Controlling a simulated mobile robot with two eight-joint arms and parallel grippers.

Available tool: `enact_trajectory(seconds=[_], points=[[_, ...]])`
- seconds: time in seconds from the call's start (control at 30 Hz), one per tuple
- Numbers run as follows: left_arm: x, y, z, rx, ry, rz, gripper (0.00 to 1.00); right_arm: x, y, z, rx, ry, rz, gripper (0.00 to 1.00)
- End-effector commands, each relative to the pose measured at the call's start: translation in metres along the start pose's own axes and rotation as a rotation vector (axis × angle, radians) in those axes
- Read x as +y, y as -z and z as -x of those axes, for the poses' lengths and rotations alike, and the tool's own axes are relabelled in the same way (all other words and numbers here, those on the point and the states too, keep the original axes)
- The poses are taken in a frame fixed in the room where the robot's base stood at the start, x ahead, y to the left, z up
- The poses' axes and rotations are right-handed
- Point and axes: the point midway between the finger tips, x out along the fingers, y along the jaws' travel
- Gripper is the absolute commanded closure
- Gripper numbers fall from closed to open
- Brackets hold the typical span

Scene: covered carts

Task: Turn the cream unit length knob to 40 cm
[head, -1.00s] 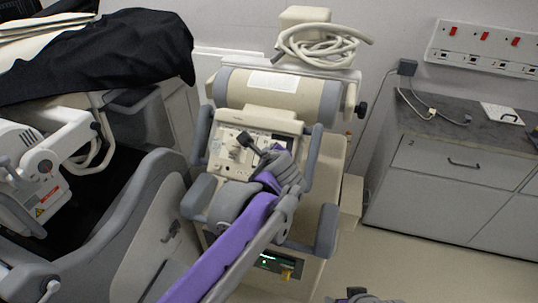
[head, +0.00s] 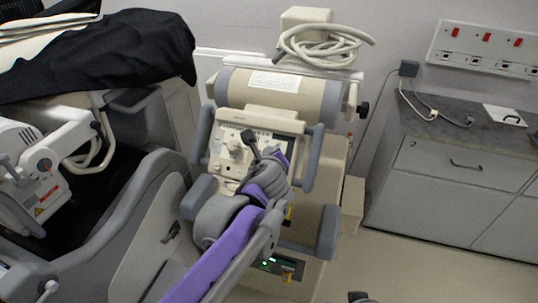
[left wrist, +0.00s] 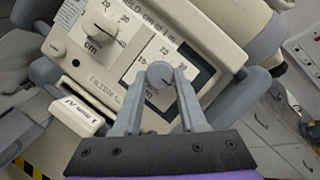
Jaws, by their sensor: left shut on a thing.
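The cream unit (head: 262,122) has a sloping control panel with knobs and printed scales. In the left wrist view, my left gripper (left wrist: 160,85) has its two grey fingers closed on either side of a round grey knob (left wrist: 160,73) with a dark pointer line. Scale numbers stand around this knob, partly hidden by the fingers. A second, cream knob (left wrist: 100,25) marked cm sits to its upper left, apart from the gripper. I cannot read which knob is for length. In the head view, the left wrist hides the panel's lower right. Only a dark piece, possibly my right gripper, shows at the bottom edge.
Grey handles (head: 314,158) flank the panel. A black cover (head: 110,55) drapes a cart at left. A grey cabinet (head: 450,170) stands at right, with clear floor in front of it.

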Motion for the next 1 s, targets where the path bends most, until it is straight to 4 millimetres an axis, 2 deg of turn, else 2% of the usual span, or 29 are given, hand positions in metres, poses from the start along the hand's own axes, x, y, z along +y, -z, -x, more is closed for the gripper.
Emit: enact_trajectory(seconds=[0.1,0.13,0.3,0.67,0.77,1.0], points=[[0.000,0.000,0.000,0.000,0.000,-0.002,1.00,0.000,0.000,0.000,0.000,0.000,0.000,0.29],[0.000,0.000,0.000,0.000,0.000,-0.002,0.57,0.000,0.000,0.000,0.000,0.000,0.000,0.29],[0.000,0.000,0.000,0.000,0.000,-0.001,0.29,0.000,0.000,0.000,0.000,0.000,0.000,0.29],[0.000,0.000,0.005,0.000,0.000,-0.001,0.29,0.000,0.000,0.000,0.000,0.000,0.000,0.29],[-0.001,0.000,0.019,0.001,0.001,-0.002,0.29,0.000,0.001,0.001,0.000,0.000,0.000,0.29],[-0.001,0.001,0.068,0.002,0.002,-0.002,0.29,0.000,0.002,0.003,0.001,0.000,0.000,0.29]])
